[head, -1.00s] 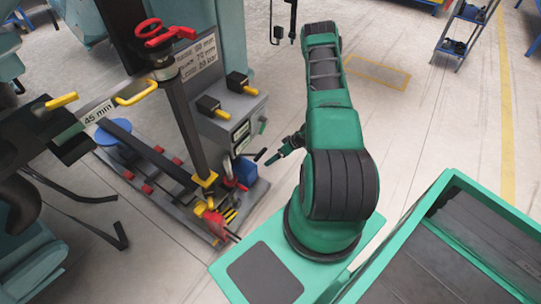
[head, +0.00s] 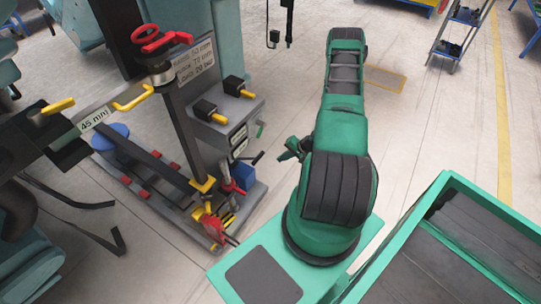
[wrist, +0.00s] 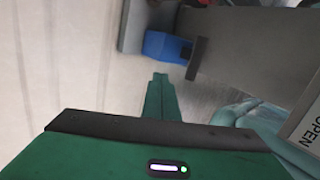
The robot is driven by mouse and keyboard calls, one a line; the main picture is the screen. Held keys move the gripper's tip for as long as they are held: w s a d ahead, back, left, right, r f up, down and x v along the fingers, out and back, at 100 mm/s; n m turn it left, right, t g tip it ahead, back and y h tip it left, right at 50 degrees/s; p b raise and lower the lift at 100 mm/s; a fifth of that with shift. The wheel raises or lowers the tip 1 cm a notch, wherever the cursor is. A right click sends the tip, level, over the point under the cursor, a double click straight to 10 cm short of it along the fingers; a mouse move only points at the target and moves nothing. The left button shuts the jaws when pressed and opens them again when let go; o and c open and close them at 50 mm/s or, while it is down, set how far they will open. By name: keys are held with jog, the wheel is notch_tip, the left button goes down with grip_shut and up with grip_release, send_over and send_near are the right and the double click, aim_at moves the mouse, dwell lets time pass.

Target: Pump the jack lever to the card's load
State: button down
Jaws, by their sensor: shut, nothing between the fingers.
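The card (head: 195,58), a white plate on the machine's column, carries several printed lines; the bottom one seems to read a load in bar, but it is small. A black lever (head: 257,158) sticks out at the right of the grey machine base, by a blue block (head: 240,172) and a red part (head: 231,187). I cannot tell surely which part is the jack lever. My gripper (head: 286,154) is shut and empty, right of the black lever and apart from it. In the wrist view its fingers (wrist: 160,82) point toward a blue block (wrist: 167,46) with a dark bar (wrist: 195,58).
A grey box (head: 230,105) with black-and-yellow knobs stands above the base. A panel marked OPEN (wrist: 303,138) is close at right in the wrist view. A green-rimmed tray (head: 440,190) is at lower right.

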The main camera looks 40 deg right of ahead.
jog(key=s+d+r+m+t, duration=0.2)
jog(key=s+d+r+m, duration=0.1)
jog(key=m, duration=1.4)
jog(key=w+a+f, duration=0.4)
jog(key=w+f, duration=0.1)
jog(key=w, duration=0.5)
jog(key=shift+f, duration=0.25)
